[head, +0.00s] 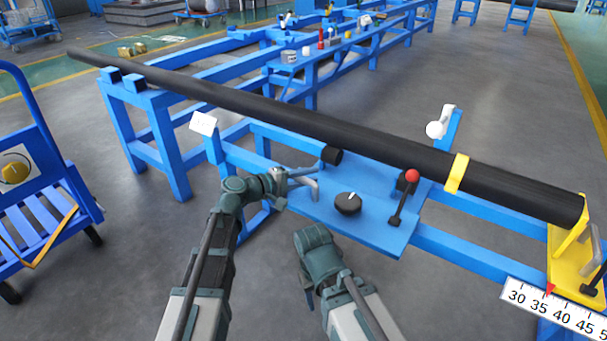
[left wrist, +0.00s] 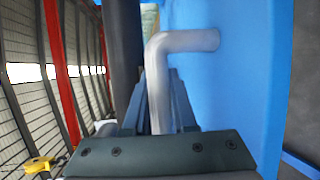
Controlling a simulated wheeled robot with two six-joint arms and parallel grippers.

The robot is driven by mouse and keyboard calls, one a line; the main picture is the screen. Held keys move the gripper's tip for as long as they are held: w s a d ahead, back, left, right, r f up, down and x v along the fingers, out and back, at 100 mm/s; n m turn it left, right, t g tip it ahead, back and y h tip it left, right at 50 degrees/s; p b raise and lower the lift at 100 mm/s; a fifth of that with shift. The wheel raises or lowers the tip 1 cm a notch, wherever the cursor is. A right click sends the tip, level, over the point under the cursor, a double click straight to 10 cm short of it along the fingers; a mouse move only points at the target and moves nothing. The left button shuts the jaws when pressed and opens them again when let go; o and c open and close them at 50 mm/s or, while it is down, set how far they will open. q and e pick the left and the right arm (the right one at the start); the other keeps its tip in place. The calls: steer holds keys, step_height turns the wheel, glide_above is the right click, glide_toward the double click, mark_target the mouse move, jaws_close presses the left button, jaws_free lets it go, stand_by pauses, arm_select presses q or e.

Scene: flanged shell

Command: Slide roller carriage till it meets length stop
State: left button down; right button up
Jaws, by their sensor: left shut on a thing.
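The roller carriage (head: 377,236) is a blue plate on the rails under a long black pipe (head: 300,117), with a black knob (head: 348,204) and a red-topped lever (head: 404,197). A grey bent handle (head: 312,187) is at its left end. My left gripper (head: 298,178) is shut on this handle. In the left wrist view the fingers (left wrist: 163,100) sit on both sides of the handle (left wrist: 185,41). The yellow length stop (head: 567,255) stands at the far right, with bare rail between it and the carriage. My right arm shows at bottom centre, but its fingertips are hidden.
A ruler (head: 553,309) with a red pointer (head: 549,289) is by the stop. A yellow band (head: 457,174) circles the pipe. A white round part (head: 436,129) stands behind the rail. A blue trolley (head: 45,180) stands left. The floor in front is clear.

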arm_select(q)
steer(key=c, duration=0.7)
jaws_free()
steer(key=shift+c, duration=0.2)
steer(key=shift+a, duration=0.1)
steer(key=p+v, duration=0.2)
steer(key=v, duration=1.1)
steer(key=shift+s+a+r, duration=0.15)
steer(key=shift+s+a, duration=0.1)
steer(key=shift+a, duration=0.05)
steer(key=s+d+f+m+g+y+p, duration=0.2)
steer(key=s+d+f+m+g+y, duration=0.4)
steer(key=s+f, duration=0.4)
steer(key=s+a+f+m+g+y+p, duration=0.15)
steer(key=s+a+f+m+y, duration=0.3)
steer(key=s+y, duration=0.5)
step_height(320, 180, up, 37)
steer(key=p, duration=3.7)
steer(key=shift+s+r+g+p, duration=0.15)
steer(key=shift+s+g+p, duration=0.05)
steer(key=shift+g+p, duration=0.2)
